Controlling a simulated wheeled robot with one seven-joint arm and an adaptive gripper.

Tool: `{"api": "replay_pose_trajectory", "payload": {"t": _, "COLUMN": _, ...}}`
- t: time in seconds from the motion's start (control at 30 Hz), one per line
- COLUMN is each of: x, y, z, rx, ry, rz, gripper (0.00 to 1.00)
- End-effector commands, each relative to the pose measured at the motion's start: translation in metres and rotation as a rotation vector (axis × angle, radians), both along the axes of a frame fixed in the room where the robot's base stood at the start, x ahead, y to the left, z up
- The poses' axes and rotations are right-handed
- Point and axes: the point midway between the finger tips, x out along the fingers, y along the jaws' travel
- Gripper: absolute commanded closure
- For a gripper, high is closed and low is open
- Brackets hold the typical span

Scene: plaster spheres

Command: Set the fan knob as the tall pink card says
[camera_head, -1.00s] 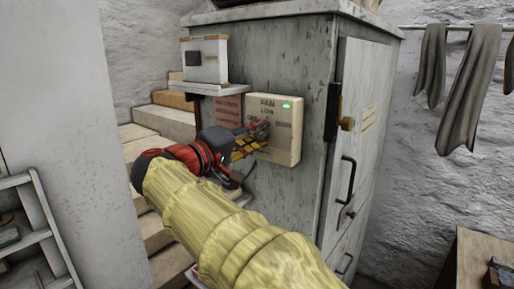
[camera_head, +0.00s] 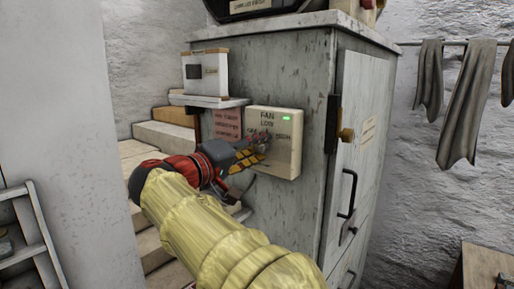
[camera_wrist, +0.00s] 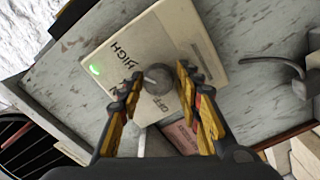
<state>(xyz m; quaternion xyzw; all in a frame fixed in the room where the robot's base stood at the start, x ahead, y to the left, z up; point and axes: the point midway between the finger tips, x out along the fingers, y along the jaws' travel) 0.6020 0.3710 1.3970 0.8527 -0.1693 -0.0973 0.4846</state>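The cream fan box (camera_head: 287,160) is on the grey cabinet's side, with a lit green light and the words FAN, LOW, OFF and HIGH. Its round grey knob (camera_wrist: 158,77) sits between my gripper's fingers in the wrist view. My gripper (camera_wrist: 156,82) is open around the knob, with a small gap seeming to show on each side. In the head view my gripper (camera_head: 262,143) covers most of the knob. I cannot tell where the knob points. The pink card (camera_head: 227,122) is left of the box, partly hidden by my gripper; its text is too small to read.
A small shelf (camera_head: 208,101) with a white box (camera_head: 205,73) juts out above the card. The cabinet door (camera_head: 352,150) with black handles is to the right. Stone steps (camera_head: 163,135) lie behind on the left, and grey cloths (camera_head: 468,100) hang on the right.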

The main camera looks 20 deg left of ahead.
Motion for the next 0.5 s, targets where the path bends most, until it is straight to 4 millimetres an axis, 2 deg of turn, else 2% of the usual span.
{"api": "replay_pose_trajectory", "payload": {"t": 0.17, "x": -0.0001, "y": -0.0001, "z": 0.0010, "rx": 0.000, "ry": -0.002, "rz": 0.000, "gripper": 0.54}}
{"api": "replay_pose_trajectory", "payload": {"t": 0.5, "x": -0.0026, "y": 0.0011, "z": 0.0015, "rx": 0.000, "ry": -0.002, "rz": 0.001, "gripper": 0.54}}
